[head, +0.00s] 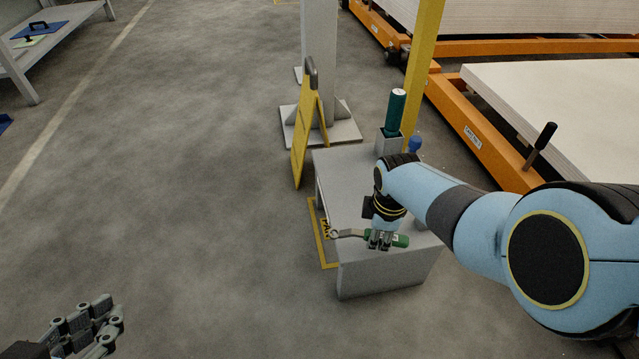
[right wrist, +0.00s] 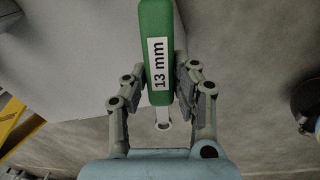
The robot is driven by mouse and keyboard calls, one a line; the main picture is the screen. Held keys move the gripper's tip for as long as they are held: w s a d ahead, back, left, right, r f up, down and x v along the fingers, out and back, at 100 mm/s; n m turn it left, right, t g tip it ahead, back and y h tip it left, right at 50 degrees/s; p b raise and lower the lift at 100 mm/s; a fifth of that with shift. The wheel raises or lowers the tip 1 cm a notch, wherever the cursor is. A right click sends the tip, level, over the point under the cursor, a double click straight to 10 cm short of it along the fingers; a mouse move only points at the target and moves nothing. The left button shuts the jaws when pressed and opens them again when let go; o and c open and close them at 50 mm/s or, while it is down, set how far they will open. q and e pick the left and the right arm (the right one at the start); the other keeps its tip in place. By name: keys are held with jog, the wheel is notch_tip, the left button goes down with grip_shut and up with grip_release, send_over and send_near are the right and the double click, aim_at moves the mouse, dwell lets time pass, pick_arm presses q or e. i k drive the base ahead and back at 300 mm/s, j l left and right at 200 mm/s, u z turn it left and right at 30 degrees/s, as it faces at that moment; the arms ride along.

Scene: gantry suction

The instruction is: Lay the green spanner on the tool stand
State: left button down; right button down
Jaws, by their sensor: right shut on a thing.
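The spanner has a green handle (head: 401,241) and a grey metal ring end pointing left in the head view. In the right wrist view its green handle (right wrist: 157,30) carries a white "13 mm" label. My right gripper (head: 379,243) points down and is shut on the spanner; its fingers (right wrist: 160,100) stand either side of it. The grey tool stand (head: 345,165) is below, with the spanner over the near part of its top. I cannot tell whether the spanner touches the top. My left gripper (head: 90,325) is open and empty, low at the left, away from the stand.
A dark green cylinder (head: 396,110) stands in a grey holder at the stand's back, beside a small blue knob (head: 414,144). A yellow folding sign (head: 300,145) stands left of the stand. Orange carts (head: 480,135) with pale boards are behind right.

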aim_at(350, 176)
jog(key=i+l+u, duration=0.1)
jog(key=u, duration=0.3)
jog(key=i+l+u, duration=0.1)
jog(key=u, duration=0.35)
jog(key=l+u, duration=0.35)
jog(key=i+l, duration=0.1)
jog(key=l, duration=0.25)
jog(key=i+l, duration=0.1)
jog(key=l, duration=0.25)
